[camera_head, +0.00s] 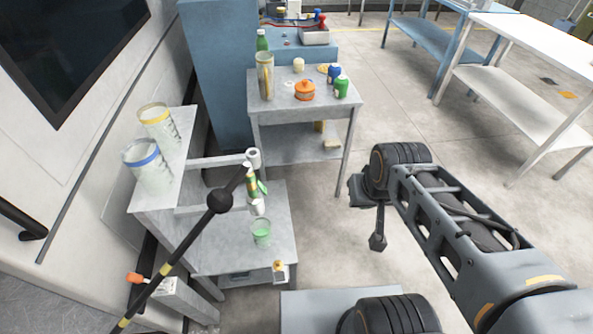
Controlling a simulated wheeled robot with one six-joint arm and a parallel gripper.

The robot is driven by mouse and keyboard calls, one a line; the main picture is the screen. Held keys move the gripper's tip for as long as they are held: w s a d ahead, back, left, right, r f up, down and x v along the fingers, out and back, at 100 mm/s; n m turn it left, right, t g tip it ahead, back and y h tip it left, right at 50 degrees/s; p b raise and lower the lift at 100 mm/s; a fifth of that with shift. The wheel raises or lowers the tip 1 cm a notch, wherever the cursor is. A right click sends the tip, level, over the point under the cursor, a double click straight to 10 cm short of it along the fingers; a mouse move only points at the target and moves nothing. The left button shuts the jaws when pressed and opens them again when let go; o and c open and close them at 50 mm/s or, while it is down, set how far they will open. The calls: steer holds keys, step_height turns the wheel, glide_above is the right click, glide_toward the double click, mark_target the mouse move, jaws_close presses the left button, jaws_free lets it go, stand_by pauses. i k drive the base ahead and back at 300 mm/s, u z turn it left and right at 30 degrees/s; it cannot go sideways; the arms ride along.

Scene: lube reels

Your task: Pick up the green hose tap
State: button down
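A small green tap (262,187) with a brass-coloured body shows near the middle of the view, by the upper end of a black pole with yellow bands and above the low grey bench. It is small, and I cannot tell exactly how it is attached. My arm comes in from the lower right. My gripper (377,241) hangs pointing down over the floor, to the right of the tap and well apart from it. Nothing is visible in it. Its fingers are too small and dark to tell whether they are open or shut.
The black pole (184,243) with a ball crosses in front of the bench (222,258), which holds a green-filled cup (261,233). Two clear jugs stand on the shelf (187,148) at left. A grey table (278,119) with bottles stands behind.

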mark_target(254, 196)
steer(key=z, duration=0.9)
steer(key=i, duration=2.05)
steer(key=u, duration=4)
